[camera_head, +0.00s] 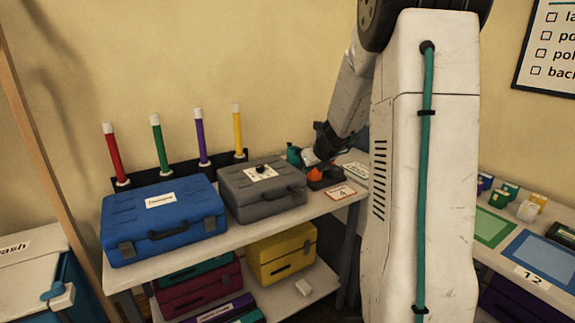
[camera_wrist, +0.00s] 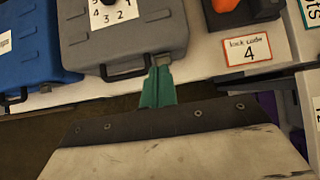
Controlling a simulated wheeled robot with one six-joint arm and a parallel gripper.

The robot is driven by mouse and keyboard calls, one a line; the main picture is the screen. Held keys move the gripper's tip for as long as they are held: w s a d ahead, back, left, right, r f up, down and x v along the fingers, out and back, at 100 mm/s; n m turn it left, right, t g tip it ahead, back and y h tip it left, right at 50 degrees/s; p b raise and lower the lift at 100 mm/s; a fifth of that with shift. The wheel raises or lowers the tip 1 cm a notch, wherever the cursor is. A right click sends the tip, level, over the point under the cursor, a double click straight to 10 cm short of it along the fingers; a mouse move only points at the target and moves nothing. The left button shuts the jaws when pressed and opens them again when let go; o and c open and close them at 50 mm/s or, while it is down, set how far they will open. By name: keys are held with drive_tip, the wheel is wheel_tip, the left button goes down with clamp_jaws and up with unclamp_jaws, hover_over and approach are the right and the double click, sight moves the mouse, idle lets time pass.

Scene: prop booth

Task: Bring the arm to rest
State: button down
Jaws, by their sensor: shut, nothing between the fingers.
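My gripper (camera_wrist: 159,84) shows in the wrist view as two teal fingers closed together, with nothing between them. In the picture they overlap the front edge of a grey case (camera_wrist: 200,30) by its latch; I cannot tell whether they touch it. In the head view my arm bends down from the top toward the shelf. Its end, with a teal part that appears to be my gripper (camera_head: 293,155), is near the right back corner of the grey case (camera_head: 235,193).
A blue case (camera_head: 190,225) stands left of the grey one on the upper shelf (camera_head: 225,250). An orange item (camera_head: 315,173) in a dark holder and a "4" card (camera_head: 341,192) lie right. Colored tubes (camera_head: 157,140) stand behind. A yellow case (camera_head: 282,252) sits below.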

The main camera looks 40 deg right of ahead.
drive_tip(key=s+a+r+n+g+y, duration=0.1)
drive_tip(key=s+a+n+g+y, duration=0.1)
drive_tip(key=s+a+n, duration=0.55)
drive_tip(key=s+a+r+n+g+y, duration=0.1)
drive_tip(key=s+a+n+g+y, duration=0.15)
drive_tip(key=a+n, duration=0.9)
drive_tip(key=s+a+r+n+g+h, duration=0.1)
drive_tip(key=s+a+r+n, duration=0.2)
drive_tip(key=s+a+n, duration=0.4)
drive_tip(key=s+a+r+n+g+h, duration=0.1)
drive_tip(key=s+a+r+n+h, duration=0.1)
drive_tip(key=s+a+r+n, duration=0.2)
drive_tip(key=s+a+n, duration=0.3)
drive_tip(key=s+n, duration=0.4)
drive_tip(key=s, duration=0.3)
drive_tip(key=shift+s+a+r+n, duration=0.2)
drive_tip(key=shift+a+n, duration=0.15)
drive_tip(key=shift+n, duration=0.05)
